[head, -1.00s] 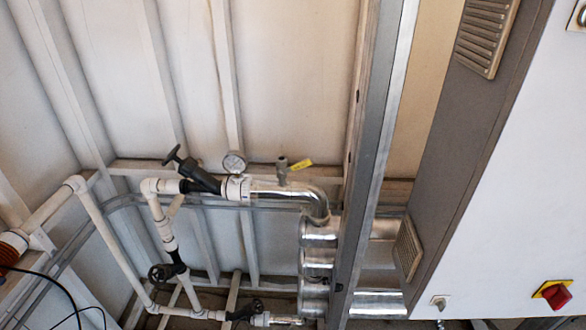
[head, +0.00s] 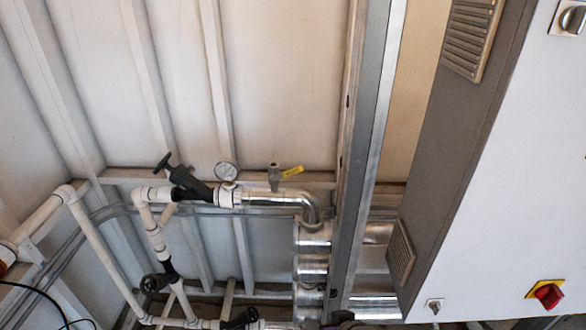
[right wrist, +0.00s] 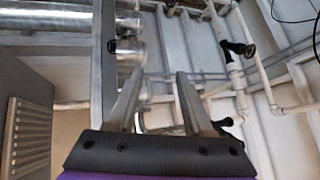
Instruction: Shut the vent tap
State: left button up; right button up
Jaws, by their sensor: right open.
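The vent tap (head: 274,177) is a small grey valve standing on top of the silver pipe, right of the round gauge, in the head view. Its yellow lever (head: 293,171) points right and slightly up, across the upright tap body. I cannot make out the tap in the right wrist view. My right gripper (right wrist: 160,75) is open, with two grey fingers apart and nothing between them. In the head view only a dark bit at the bottom edge may be part of it, well below the tap. My left gripper is out of view.
A black-handled valve (head: 186,179) and the gauge (head: 226,171) sit left of the tap. A steel upright (head: 367,150) and a large cabinet (head: 490,200) with a red switch (head: 547,294) stand to the right. Silver pipework (head: 312,262) runs below the tap.

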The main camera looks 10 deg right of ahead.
jog(key=w+a+r+m+t+y, duration=0.1)
jog(key=w+a+r+m+t, duration=0.15)
jog(key=w+r, duration=0.45)
jog(key=w+a+r+m+t+y, duration=0.1)
jog(key=w+a+r+m+t, duration=0.2)
jog(key=w+r, duration=0.35)
jog(key=m+t+h+b, duration=0.1)
jog(key=m+t+h, duration=0.3)
jog(key=m+h, duration=0.45)
send_near(296, 170)
jog(key=a+x, duration=0.1)
jog(key=x, duration=0.2)
jog(key=shift+m+y, duration=0.4)
jog(key=shift+y, duration=0.05)
jog(key=w+d, duration=0.1)
jog(key=w, duration=0.2)
jog(key=w+d+p, duration=0.1)
jog(key=w, duration=0.2)
jog(key=w+d, duration=0.1)
jog(key=w, duration=0.3)
jog(key=shift+w+d, duration=0.1)
grip_shut()
